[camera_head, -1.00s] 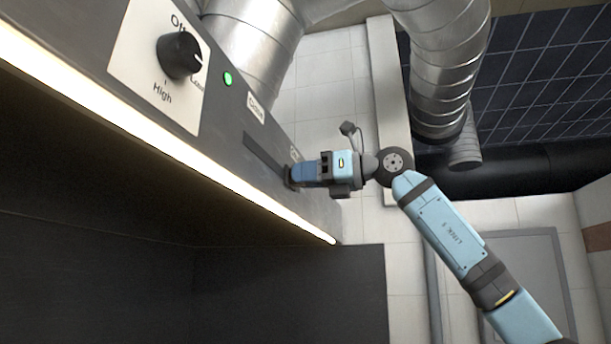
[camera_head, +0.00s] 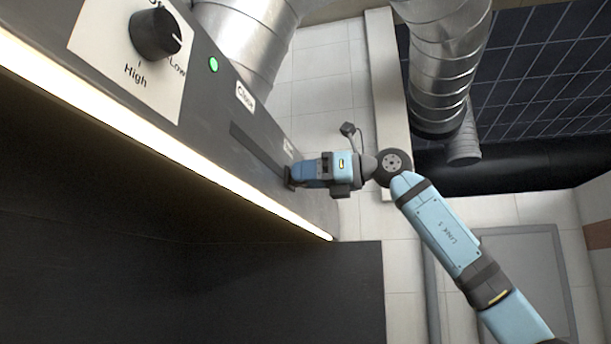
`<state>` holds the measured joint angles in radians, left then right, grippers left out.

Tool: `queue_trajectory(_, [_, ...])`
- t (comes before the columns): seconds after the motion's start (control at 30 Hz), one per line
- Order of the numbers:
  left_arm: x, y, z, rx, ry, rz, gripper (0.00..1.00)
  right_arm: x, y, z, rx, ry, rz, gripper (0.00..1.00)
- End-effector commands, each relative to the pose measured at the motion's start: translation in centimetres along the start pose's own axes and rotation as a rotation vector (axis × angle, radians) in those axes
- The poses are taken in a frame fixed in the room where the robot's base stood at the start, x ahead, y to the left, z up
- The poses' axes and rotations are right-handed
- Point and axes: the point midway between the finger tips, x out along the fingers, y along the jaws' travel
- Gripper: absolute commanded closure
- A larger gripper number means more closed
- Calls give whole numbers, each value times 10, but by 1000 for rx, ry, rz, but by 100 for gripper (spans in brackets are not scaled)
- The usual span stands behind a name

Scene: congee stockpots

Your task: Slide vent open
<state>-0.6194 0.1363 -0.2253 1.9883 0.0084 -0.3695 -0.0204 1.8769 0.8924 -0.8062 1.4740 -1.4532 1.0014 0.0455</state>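The vent slider's slot (camera_head: 256,148) is a dark groove along the face of the grey hood panel (camera_head: 216,112). A label reading "Close" (camera_head: 245,97) stands by its upper left end. A second label (camera_head: 288,147), hard to read, is near its right end. My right gripper (camera_head: 291,176) is at the right end of the slot, its fingertips against the dark slider part there. The gripper and the steep angle hide the slider, so I cannot tell whether the fingers are closed on it. My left gripper is out of view.
A black knob (camera_head: 156,34) on a white plate with "Low" and "High" marks and a green light (camera_head: 213,64) sit left of the slot. A light strip (camera_head: 170,142) runs along the hood's lower edge. Metal ducts (camera_head: 445,60) hang behind my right arm.

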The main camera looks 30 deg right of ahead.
Motion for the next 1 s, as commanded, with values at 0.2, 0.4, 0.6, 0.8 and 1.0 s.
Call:
queue_trajectory(0.2, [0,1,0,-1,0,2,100,1,1,-1,0,3,2,47])
queue_trajectory(0.4, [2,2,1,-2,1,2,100,-5,1,-2,0,3,2,47])
queue_trajectory(0.6, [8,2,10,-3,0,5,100,-39,0,-4,1,1,1,47])
queue_trajectory(0.8, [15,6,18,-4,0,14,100,-86,-1,-4,1,1,-1,47])
queue_trajectory(1.0, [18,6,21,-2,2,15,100,-121,-2,-3,1,2,0,47])
